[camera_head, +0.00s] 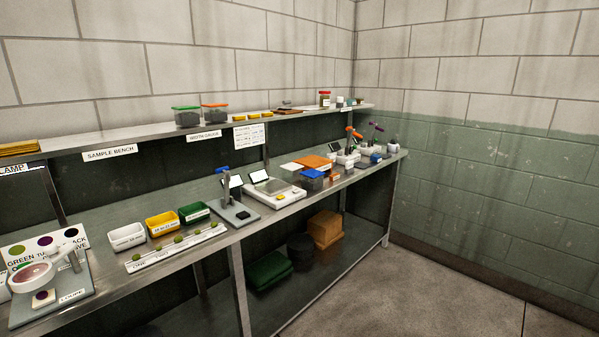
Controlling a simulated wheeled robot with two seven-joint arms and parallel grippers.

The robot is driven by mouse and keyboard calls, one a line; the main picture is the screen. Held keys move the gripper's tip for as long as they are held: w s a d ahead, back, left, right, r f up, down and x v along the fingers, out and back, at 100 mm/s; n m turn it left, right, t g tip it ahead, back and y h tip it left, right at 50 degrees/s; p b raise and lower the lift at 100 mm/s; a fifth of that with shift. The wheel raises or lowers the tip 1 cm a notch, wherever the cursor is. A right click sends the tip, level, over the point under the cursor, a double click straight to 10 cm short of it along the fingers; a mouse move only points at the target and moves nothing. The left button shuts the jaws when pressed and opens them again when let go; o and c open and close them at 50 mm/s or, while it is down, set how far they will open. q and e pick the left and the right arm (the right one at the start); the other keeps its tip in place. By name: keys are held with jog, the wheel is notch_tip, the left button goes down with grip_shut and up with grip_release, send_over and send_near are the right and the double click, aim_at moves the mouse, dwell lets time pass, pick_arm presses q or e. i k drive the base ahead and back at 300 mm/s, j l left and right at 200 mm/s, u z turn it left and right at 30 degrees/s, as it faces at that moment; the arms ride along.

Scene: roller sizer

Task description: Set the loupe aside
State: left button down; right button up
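The loupe (36,274) is a white-rimmed round lens on an arm, at the far left end of the metal bench (222,240). It stands on a grey base plate labelled LOUPE (72,296). Its lens hangs over a small pale card with a dark spot (43,298). A board with coloured dots (45,241) stands behind it and is partly covered by the loupe. Neither of my grippers shows in the head view.
White (127,236), yellow (162,223) and green (194,212) bins stand right of the loupe. A labelled strip with several green fruits (177,248) lies before them. A grey stand (234,213) and scale (273,191) follow. An upper shelf (140,139) runs above; open floor (440,290) lies right.

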aim_at(32, 276)
jog(key=u, duration=0.4)
jog(key=j+u, duration=0.1)
jog(key=u, duration=0.65)
jog(key=j+u, duration=0.1)
jog(key=u, duration=0.25)
jog(key=i+l, duration=0.05)
